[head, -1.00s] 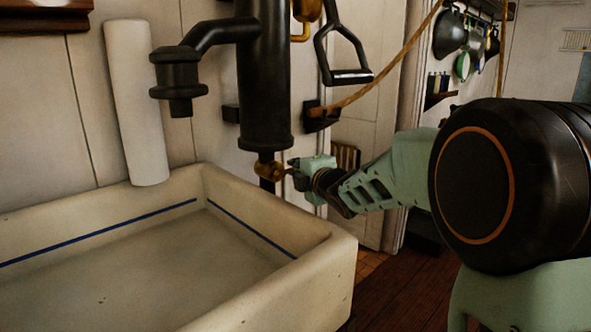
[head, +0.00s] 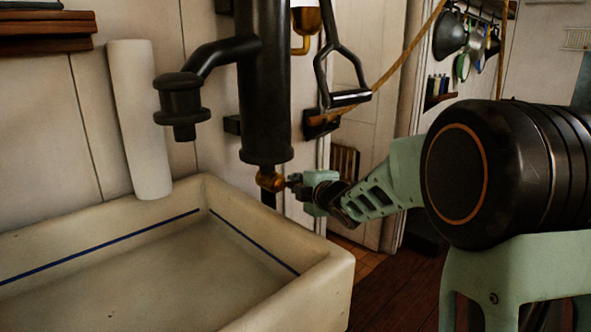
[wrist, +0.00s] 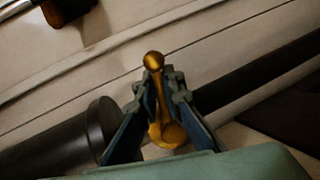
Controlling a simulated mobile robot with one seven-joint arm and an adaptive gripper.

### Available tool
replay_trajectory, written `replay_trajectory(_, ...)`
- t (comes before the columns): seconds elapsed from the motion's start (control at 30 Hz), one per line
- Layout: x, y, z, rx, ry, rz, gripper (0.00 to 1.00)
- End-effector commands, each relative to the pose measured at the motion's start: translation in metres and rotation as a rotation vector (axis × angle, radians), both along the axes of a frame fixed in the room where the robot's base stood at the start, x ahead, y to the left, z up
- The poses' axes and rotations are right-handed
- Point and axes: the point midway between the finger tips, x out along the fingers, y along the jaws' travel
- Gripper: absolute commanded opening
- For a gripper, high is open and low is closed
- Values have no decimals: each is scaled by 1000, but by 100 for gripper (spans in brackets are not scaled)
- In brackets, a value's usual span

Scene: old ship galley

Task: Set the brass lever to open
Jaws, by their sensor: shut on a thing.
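The brass lever (wrist: 153,62) shows in the wrist view as a short brass handle with a ball end, rising from a round brass body (wrist: 167,134). In the head view the brass valve (head: 268,180) sits under the black pump cylinder (head: 263,90). My gripper (wrist: 162,85) is shut on the brass lever, with a finger on each side and the ball end sticking out beyond the tips. In the head view my gripper (head: 294,182) is just right of the valve, and the lever is mostly hidden by the fingers.
A pale stone sink (head: 310,275) lies below and left of the valve. A black spout (head: 181,105) and a white roll (head: 140,120) are above it. The pump's black handle (head: 347,97) and a rope (head: 400,65) hang above my gripper.

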Motion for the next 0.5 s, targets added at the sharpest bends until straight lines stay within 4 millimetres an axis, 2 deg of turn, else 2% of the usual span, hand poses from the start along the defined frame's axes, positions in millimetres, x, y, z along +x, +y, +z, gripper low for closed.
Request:
replay_trajectory(0.03,0,-1,6,23,31,0,0)
replay_trajectory(0.5,-6,5,-12,289,297,-2,0)
